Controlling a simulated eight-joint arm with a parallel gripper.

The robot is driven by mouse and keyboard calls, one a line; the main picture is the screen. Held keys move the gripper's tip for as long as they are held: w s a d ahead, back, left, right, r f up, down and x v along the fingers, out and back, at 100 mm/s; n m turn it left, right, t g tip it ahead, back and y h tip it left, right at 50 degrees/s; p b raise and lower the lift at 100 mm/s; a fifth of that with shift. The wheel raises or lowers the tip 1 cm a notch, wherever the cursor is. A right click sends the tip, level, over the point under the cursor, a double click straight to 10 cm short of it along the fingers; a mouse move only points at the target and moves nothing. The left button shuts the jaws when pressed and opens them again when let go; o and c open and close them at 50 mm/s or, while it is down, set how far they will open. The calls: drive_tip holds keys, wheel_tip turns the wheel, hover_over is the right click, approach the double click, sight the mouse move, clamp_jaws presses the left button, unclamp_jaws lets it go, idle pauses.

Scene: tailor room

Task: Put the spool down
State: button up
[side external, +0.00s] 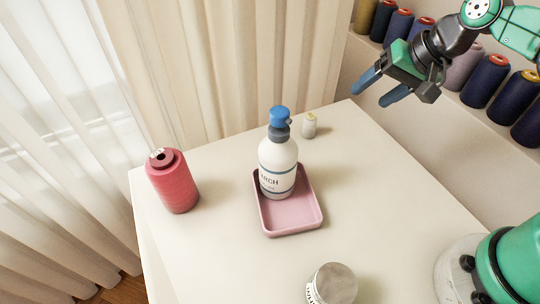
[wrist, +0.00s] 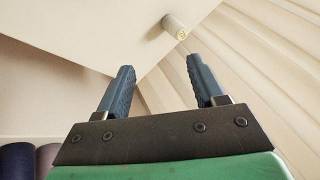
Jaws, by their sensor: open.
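A red spool (side external: 172,183) stands upright on the white table (side external: 215,255) near its left edge in the side external view. My gripper (side external: 380,91) is open and empty, raised at the upper right beyond the table's back corner, well apart from the red spool. In the wrist view my gripper (wrist: 160,82) shows its two blue fingers spread with nothing between them. The red spool is not in the wrist view.
A pink tray (side external: 293,223) holds a white starch bottle (side external: 278,165) with a blue cap. A metal-lidded jar (side external: 335,284) stands in front. Shelved spools (side external: 484,82) line the right wall.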

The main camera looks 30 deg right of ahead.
drive_tip(key=s+n, duration=0.1)
drive_tip(key=s+n+h, duration=0.1)
drive_tip(key=n, duration=0.1)
drive_tip(key=s+d+n+t+h, duration=0.1)
drive_tip(key=n, duration=0.1)
drive_tip(key=shift+s+r, duration=0.1)
drive_tip(key=shift+r, duration=0.2)
drive_tip(key=shift+o, duration=0.5)
drive_tip(key=shift+s+d+n+t, duration=0.2)
drive_tip(key=shift+n+t, duration=0.1)
drive_tip(key=shift+n, duration=0.2)
drive_tip(key=n+g+y, duration=0.3)
drive_tip(key=n+g, duration=0.1)
drive_tip(key=n, duration=0.4)
approach(307, 123)
drive_tip(key=x, duration=0.3)
drive_tip(key=d+x, duration=0.1)
drive_tip(key=shift+w+a+f, duration=0.15)
drive_tip(key=shift+w+f, duration=0.25)
drive_tip(key=shift+w+a+f+n, duration=0.2)
drive_tip(key=shift+f+n, duration=0.1)
drive_tip(key=shift+f, duration=0.2)
drive_tip(key=shift+x, duration=2.6)
drive_tip(key=shift+d, duration=0.1)
